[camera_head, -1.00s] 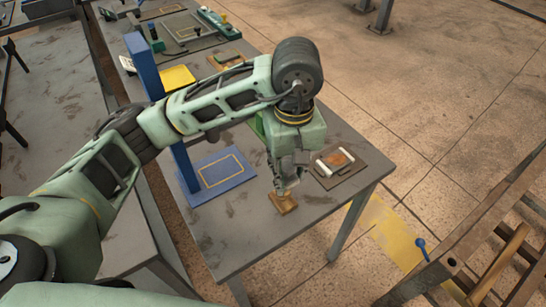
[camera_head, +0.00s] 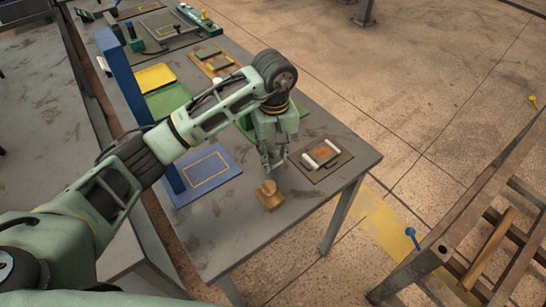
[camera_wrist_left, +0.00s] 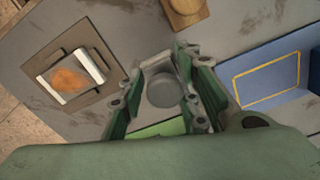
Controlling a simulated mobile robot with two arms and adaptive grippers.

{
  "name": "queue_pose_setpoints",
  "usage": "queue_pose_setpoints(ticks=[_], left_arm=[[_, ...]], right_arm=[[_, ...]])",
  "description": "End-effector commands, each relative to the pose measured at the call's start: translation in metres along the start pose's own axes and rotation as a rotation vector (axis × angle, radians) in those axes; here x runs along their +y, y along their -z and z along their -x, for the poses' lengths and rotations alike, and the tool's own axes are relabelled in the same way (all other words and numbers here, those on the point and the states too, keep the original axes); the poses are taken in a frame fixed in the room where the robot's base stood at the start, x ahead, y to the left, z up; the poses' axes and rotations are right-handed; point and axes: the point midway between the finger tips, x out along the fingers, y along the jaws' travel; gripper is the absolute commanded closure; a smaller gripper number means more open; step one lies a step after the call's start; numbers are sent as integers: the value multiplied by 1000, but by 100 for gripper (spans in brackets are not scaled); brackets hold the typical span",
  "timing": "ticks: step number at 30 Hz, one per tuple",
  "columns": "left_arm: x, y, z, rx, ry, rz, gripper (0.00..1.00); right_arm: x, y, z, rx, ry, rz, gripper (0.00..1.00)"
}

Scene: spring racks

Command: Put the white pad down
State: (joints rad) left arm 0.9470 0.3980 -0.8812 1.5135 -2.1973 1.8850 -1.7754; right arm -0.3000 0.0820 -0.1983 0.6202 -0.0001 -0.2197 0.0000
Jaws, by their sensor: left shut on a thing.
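My left gripper (camera_head: 273,165) is over the table, beyond the small wooden block (camera_head: 269,197) with a round wooden top. In the left wrist view its fingers (camera_wrist_left: 163,88) are shut on a round pad (camera_wrist_left: 165,92), which looks grey in the shade; I take it as the white pad. The pad is hard to see in the head view. The wooden block also shows at the top of the wrist view (camera_wrist_left: 186,10), apart from the fingers. My right gripper is not in view.
A dark board (camera_head: 340,167) with two white bars and a rusty plate lies to the right. A blue base (camera_head: 222,178) with a yellow outline and a blue post (camera_head: 122,72) stand left. Green and yellow trays lie behind. The table front (camera_head: 225,240) is clear.

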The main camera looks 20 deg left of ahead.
Motion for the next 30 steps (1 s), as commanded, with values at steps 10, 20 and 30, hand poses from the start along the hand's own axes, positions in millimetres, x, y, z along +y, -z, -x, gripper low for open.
queue_pose_setpoints(ticks=[10,20,30], left_arm=[[2,8,-30,-5,2,0,96],[2,9,-47,0,0,-1,96],[2,9,-49,0,0,0,58]], right_arm=[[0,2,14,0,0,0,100],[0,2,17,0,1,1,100],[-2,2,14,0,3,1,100]])
